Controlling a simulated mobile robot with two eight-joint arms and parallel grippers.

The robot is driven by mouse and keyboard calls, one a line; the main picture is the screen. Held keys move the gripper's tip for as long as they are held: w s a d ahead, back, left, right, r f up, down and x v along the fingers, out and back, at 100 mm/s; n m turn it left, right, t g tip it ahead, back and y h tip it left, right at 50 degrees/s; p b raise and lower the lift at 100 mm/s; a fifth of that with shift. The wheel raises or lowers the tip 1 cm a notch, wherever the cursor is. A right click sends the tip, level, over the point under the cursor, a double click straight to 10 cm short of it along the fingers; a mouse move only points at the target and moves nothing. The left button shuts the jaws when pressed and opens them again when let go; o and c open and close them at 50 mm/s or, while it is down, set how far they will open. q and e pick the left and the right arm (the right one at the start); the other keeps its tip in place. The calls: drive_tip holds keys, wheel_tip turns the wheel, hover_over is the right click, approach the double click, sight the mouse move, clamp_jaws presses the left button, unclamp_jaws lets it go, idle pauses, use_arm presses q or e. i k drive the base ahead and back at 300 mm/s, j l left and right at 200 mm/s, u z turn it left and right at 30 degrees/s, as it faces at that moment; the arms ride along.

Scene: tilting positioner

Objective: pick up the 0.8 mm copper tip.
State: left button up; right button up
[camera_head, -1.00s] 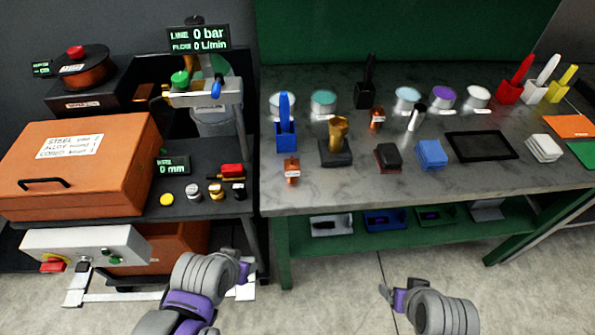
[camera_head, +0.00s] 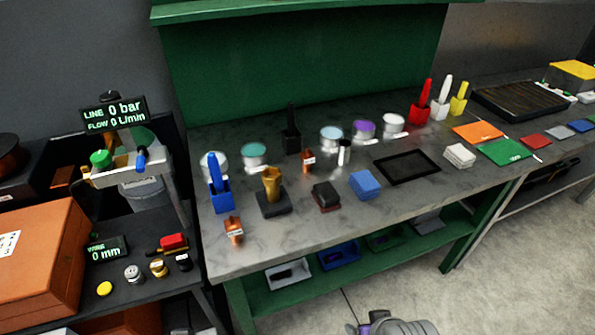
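Two small copper-coloured pieces with white labels stand on the grey bench top. One copper piece (camera_head: 234,231) is near the bench's front left corner. The other copper piece (camera_head: 308,160) is farther back, beside a silver cylinder. Their labels are too small to read, so I cannot tell which is the 0.8 mm tip. My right gripper (camera_head: 357,328) shows only partly at the bottom edge, in front of and below the bench, away from both pieces. Its fingers are cut off or too small to judge. My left gripper is out of view.
A cart with an orange case (camera_head: 45,265) stands left. Bare bench lies along the front edge.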

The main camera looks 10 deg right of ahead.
sight(307, 157)
drive_tip(key=l+u, duration=0.1)
drive_tip(key=u, duration=0.7)
drive_tip(key=l+u, duration=0.15)
drive_tip(key=u, duration=0.6)
drive_tip(key=k+l, duration=0.65)
drive_tip(key=l, duration=0.15)
drive_tip(key=i+l, duration=0.4)
